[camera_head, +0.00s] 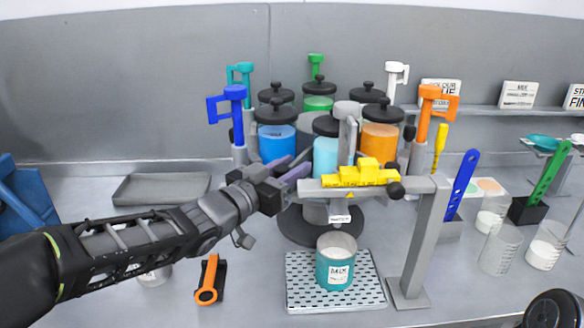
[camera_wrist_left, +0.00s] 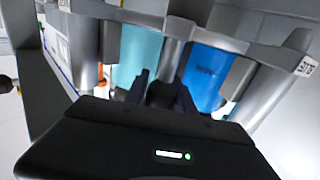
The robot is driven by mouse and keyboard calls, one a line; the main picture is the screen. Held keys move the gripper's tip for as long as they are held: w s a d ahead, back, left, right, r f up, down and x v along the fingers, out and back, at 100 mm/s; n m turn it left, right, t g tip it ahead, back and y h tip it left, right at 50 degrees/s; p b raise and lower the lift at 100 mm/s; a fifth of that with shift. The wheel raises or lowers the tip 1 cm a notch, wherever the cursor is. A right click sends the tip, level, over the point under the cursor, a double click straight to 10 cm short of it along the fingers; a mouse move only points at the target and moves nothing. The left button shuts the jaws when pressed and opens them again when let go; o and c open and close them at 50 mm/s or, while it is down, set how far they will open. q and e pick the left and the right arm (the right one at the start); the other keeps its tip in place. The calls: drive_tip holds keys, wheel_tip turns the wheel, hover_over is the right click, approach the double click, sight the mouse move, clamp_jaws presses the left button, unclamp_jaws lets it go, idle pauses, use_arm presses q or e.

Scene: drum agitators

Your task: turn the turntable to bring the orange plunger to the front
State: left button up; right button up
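The orange plunger (camera_head: 436,98) stands upright at the right side of the turntable (camera_head: 296,229), beside a jar of orange liquid (camera_head: 380,140). A grey plunger (camera_head: 347,110) is at the front. A blue plunger (camera_head: 235,104) is at the left, with teal, green and white ones further back. My left gripper (camera_head: 290,166) reaches in at the front left, its fingers apart, by the blue jar (camera_head: 277,142). In the left wrist view, the fingers (camera_wrist_left: 161,92) straddle a dark part below a grey post (camera_wrist_left: 172,45); contact is unclear. My right gripper is out of view.
A grey stand (camera_head: 420,240) with a yellow block (camera_head: 361,174) spans the turntable's front. A teal MILK cup (camera_head: 336,262) sits on a perforated tray (camera_head: 300,292) below it. An orange-handled tool (camera_head: 208,280) lies left. Beakers (camera_head: 500,250) stand right.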

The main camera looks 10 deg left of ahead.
use_arm(q)
clamp_jaws()
drive_tip(key=shift+s+d, duration=0.1)
drive_tip(key=shift+d, duration=0.05)
idle(0.9)
